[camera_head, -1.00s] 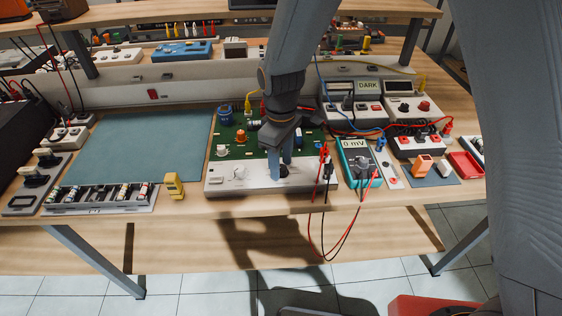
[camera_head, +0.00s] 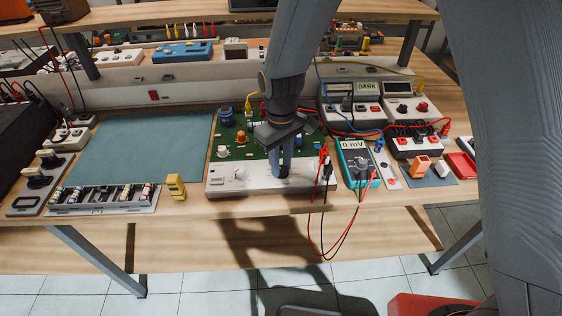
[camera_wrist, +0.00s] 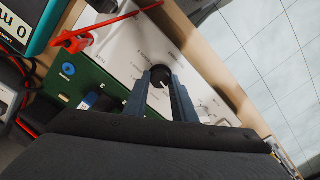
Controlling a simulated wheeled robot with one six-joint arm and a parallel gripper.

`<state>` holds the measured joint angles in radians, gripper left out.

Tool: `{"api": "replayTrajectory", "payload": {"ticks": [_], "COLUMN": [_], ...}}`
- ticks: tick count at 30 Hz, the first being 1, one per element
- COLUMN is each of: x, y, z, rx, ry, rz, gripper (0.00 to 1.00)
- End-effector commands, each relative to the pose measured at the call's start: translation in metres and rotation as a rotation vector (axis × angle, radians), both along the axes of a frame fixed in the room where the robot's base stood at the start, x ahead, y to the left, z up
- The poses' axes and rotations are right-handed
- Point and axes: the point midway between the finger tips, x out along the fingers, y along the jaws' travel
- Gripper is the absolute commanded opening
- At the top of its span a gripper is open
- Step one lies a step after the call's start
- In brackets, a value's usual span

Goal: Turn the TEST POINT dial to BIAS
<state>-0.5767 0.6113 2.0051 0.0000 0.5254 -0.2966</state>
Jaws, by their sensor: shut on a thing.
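The TEST POINT dial is a small round black knob (camera_wrist: 160,77) on a white panel (camera_head: 213,187) at the front of a green circuit board (camera_head: 243,152). My gripper (camera_head: 283,172) points down at the panel's right half. In the wrist view my gripper (camera_wrist: 163,85) has its two blue-grey fingers on either side of the knob, shut on it. Labels ring the dial, but they are too small to read, so I cannot tell where it points. In the head view the fingers mostly hide the knob.
Red and black probe leads (camera_head: 322,168) hang over the panel's right end, close to my gripper. A teal multimeter (camera_head: 347,172) reading 0 mV stands to the right. A white knob (camera_head: 240,173) is on the panel's left. A yellow item (camera_head: 176,187) stands left of it.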

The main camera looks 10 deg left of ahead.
Motion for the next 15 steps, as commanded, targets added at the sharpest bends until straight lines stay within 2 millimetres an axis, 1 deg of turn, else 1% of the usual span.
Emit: {"api": "replayTrajectory", "payload": {"ticks": [6,15], "x": [0.0,0.0005], "y": [-0.0003,-0.0003], "z": [0.001,0.001], "rx": [-0.001,0.0], "ry": [0.001,0.0], "rz": [-0.162,-0.309], "gripper": [0.01,0.01]}}
